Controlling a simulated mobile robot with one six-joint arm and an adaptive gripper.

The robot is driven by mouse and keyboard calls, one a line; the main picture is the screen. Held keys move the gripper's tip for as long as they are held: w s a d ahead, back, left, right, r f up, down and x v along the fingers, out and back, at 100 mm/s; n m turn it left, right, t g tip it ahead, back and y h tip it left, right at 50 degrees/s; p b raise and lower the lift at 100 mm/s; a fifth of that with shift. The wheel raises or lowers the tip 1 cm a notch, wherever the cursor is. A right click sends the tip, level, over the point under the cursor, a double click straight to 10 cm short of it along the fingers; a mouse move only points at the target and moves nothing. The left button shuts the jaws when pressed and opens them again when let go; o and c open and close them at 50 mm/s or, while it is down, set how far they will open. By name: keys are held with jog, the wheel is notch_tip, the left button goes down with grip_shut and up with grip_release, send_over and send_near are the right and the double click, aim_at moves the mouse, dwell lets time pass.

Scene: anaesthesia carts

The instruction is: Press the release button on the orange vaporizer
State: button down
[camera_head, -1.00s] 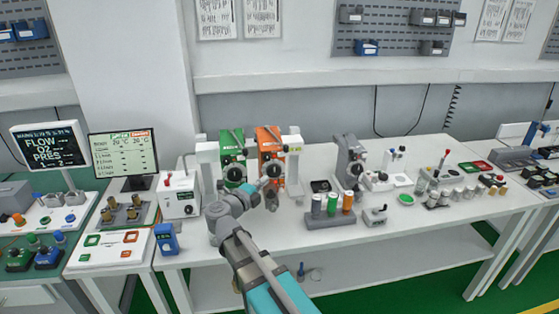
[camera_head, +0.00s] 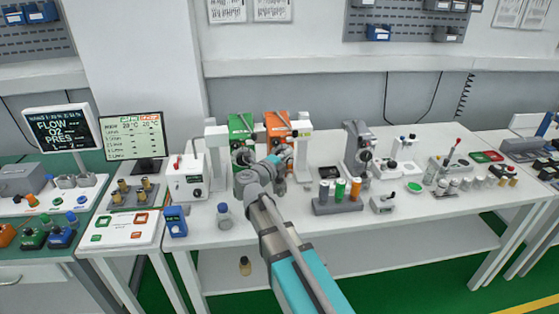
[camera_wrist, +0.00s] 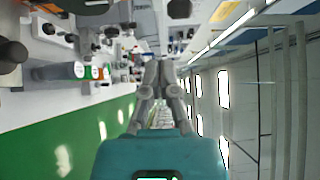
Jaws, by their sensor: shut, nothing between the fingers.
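The orange vaporizer (camera_head: 277,124) stands upright at the back of the white bench, right of the green vaporizer (camera_head: 238,124). My arm reaches up to the front of the pair and covers their lower parts in the head view. The release button cannot be made out. In the wrist view my gripper (camera_wrist: 163,68) is shut and empty, its fingers together at the picture's middle. Its fingertips cannot be told apart from my arm in the head view, so their gap to the orange vaporizer is unclear.
Right of the vaporizers stand a rack (camera_head: 338,206) with several coloured-top bottles and a grey device (camera_head: 357,145). To the left are a white box (camera_head: 187,180), a blue meter (camera_head: 175,221) and a small bottle (camera_head: 224,215). The bench's front edge is mostly clear.

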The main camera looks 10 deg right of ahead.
aim_at(290, 139)
jog(key=shift+w+d+r, duration=0.1)
jog(key=shift+w+d, duration=0.15)
jog(key=shift+w, duration=0.7)
jog(key=shift+w+d, duration=0.3)
jog(key=shift+w, duration=0.6)
jog(key=shift+w+d+r, duration=0.1)
jog(key=shift+w+d, duration=0.15)
jog(key=shift+w, duration=0.7)
